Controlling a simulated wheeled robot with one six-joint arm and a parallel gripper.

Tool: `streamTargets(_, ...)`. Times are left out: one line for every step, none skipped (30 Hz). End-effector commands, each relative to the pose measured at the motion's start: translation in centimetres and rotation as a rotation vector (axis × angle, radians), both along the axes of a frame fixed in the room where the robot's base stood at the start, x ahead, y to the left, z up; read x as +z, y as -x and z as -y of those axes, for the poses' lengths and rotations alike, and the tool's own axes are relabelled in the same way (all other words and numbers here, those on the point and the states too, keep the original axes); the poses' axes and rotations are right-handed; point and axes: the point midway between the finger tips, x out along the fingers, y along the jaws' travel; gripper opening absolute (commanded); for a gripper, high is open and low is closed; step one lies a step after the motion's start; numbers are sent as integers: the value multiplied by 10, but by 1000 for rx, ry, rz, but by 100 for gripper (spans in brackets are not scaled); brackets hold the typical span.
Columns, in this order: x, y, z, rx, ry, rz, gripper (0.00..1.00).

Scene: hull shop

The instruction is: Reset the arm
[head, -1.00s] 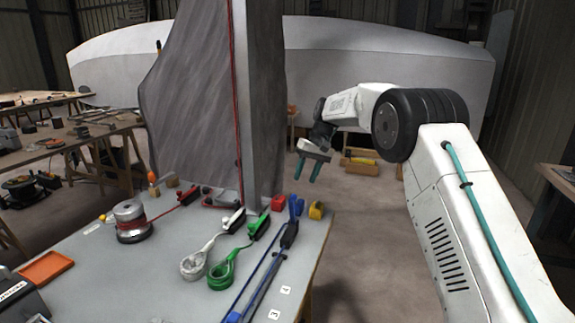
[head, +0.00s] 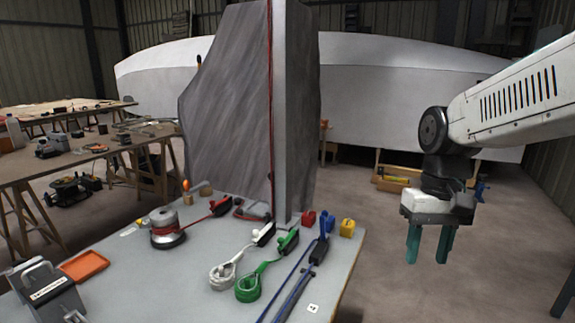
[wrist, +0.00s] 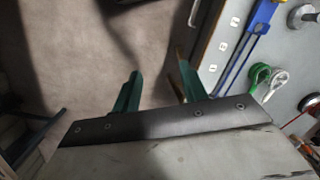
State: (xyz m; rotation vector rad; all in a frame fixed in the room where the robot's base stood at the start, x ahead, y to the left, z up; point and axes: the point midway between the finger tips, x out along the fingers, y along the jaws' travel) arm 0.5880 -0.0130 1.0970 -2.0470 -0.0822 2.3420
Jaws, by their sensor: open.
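My gripper (head: 428,246) hangs from my arm at the right of the head view, its two teal fingers pointing down and apart. It is open and nothing is between the fingers. It is clear of the grey worktable (head: 205,290), out past the table's right edge and over the floor. In the wrist view my gripper (wrist: 157,88) shows both teal fingers spread, with bare floor between and beyond them. The table edge lies just to the right of the fingers there.
The table bears a winch (head: 167,232), a white rope coil (head: 224,276), a green rope coil (head: 249,288), blue rope (head: 290,290) and a yellow block (head: 347,228). A grey mast (head: 294,120) with dark sailcloth (head: 232,110) rises behind. An orange tray (head: 84,266) lies left. The floor at right is open.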

Motion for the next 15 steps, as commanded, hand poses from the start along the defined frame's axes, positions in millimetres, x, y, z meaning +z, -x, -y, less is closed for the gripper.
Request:
streamTargets(2, 24, 3, -4, 9, 17, 43)
streamTargets(2, 37, 5, -5, 15, 24, 43)
streamTargets(1, 54, 7, -7, 23, 35, 43)
streamTargets(0, 67, 9, -8, 29, 44, 43)
streamTargets(-1, 79, 11, -9, 34, 53, 43)
streamTargets(-3, 94, 13, -11, 40, 67, 43)
streamTargets(-5, 105, 14, -12, 45, 78, 43)
streamTargets(-7, 116, 15, -12, 49, 90, 43)
streamTargets(-9, 128, 17, -12, 54, 105, 43)
streamTargets(-10, 136, 18, -12, 58, 117, 43)
streamTargets(-11, 144, 19, -13, 60, 129, 43)
streamTargets(-12, 152, 19, -12, 62, 147, 43)
streamTargets(-12, 157, 20, -14, 62, 159, 43)
streamTargets(-11, 161, 20, -15, 63, 173, 43)
streamTargets(-9, 165, 20, -16, 63, 190, 43)
